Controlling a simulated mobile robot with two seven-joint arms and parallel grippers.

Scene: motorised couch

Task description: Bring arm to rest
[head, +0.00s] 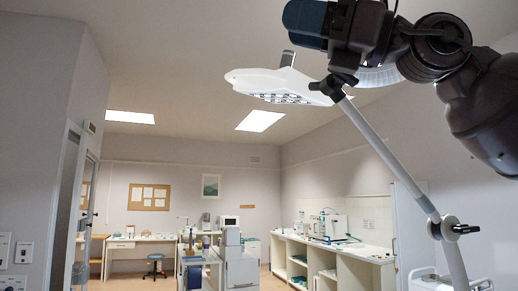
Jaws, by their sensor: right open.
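My right arm comes in at the upper right, dark and close to the camera. My right gripper (305,20) is at the top of the view, pointing left, and is open; nothing shows between its fingers. Just below it is a white examination lamp head (285,82) with several round light elements underneath. Its jointed grey arm (385,152) slopes down to the right. I cannot tell whether my arm touches the lamp. My left gripper is out of view. No couch shows.
A long counter (345,252) with equipment runs along the right wall. A door (83,205) is at left. The air at centre left is clear.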

